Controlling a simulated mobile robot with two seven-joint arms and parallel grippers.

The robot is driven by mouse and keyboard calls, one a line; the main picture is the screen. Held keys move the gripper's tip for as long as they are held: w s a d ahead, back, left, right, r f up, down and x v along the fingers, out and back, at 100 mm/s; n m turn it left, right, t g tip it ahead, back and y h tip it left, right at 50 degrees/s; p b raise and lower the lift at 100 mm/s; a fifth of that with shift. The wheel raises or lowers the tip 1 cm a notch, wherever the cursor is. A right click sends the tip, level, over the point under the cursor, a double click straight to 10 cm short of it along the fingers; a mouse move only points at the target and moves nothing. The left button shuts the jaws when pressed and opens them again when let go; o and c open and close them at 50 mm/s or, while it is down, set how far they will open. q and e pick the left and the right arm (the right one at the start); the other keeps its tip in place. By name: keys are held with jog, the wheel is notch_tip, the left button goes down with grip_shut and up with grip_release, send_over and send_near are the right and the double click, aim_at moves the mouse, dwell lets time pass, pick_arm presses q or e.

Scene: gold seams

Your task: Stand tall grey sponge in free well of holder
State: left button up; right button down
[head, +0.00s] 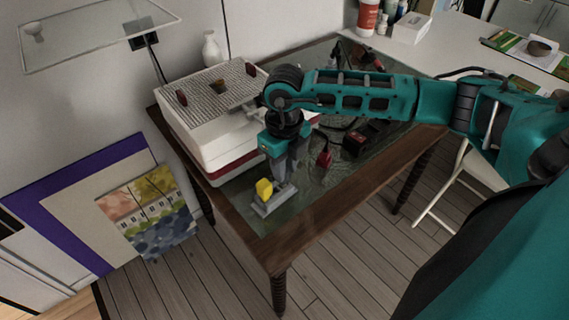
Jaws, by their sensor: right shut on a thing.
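My right gripper (283,165) points down over the near left part of the glass-topped table. It is shut on a grey piece that looks like the tall grey sponge, mostly hidden by the fingers. Directly below is the low grey holder (262,210), near the table's front left edge. A yellow block (264,188) stands upright in the holder's left part. The grey piece is over or at the holder's right part; I cannot tell whether it touches or is inside a well. My left gripper is not in view.
A white and red box-like machine (200,135) stands close behind and left of the holder. A red item (324,157) and a black-and-red box (358,142) lie to the right, with cables around. The glass tabletop (285,222) in front of the holder is clear.

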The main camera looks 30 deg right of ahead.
jog(key=c, duration=0.8)
grip_release()
jog(key=shift+r, duration=0.1)
jog(key=shift+r+p, duration=2.5)
jog(key=shift+r, duration=0.95)
